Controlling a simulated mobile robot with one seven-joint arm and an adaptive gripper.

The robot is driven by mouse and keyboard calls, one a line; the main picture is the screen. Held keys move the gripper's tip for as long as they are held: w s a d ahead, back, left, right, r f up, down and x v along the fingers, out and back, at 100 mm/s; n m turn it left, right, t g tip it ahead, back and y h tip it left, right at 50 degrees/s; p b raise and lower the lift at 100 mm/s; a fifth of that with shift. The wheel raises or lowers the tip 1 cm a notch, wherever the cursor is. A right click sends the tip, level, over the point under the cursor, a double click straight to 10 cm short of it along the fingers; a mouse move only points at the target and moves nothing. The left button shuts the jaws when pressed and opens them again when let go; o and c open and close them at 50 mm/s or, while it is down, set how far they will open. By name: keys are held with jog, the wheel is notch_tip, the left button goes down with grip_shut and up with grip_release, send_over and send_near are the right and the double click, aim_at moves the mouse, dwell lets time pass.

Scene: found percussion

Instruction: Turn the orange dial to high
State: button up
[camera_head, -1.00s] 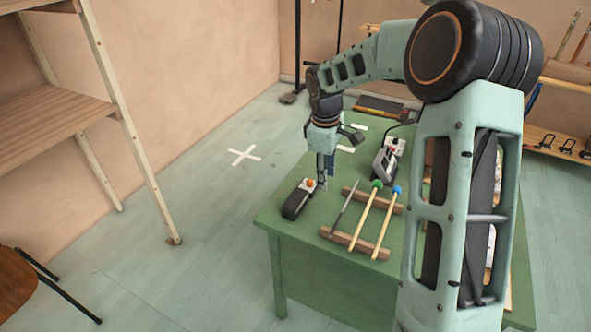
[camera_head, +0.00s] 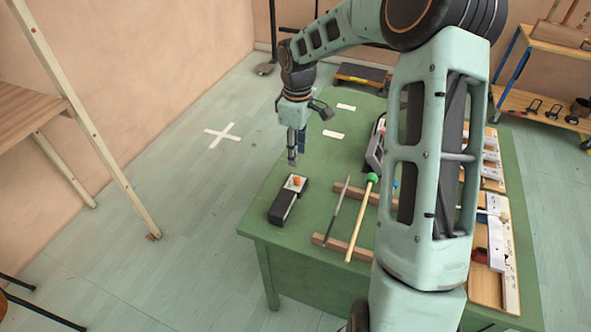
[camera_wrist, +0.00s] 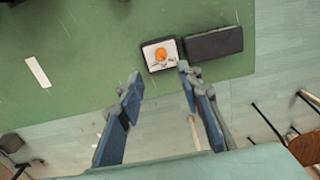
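The orange dial (camera_head: 296,181) sits on the white end plate of a small black box (camera_head: 282,208) near the left front edge of the green table. In the wrist view the round orange dial (camera_wrist: 160,55) is on a white panel with small dark marks. The black body (camera_wrist: 214,43) extends to its right. I cannot read the dial's setting. My gripper (camera_head: 292,161) points down beyond the dial, apart from it. In the wrist view my gripper (camera_wrist: 160,82) has its two blue fingers spread with nothing between them; the dial lies past the tips.
White strips (camera_head: 333,134) mark the table. The table around the box's far side is clear.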

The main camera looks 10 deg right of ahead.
aim_at(297, 179)
notch_tip(297, 179, down, 10)
jog(key=shift+s+r, duration=0.1)
jog(key=shift+r, duration=0.1)
grip_shut()
dwell(0.4)
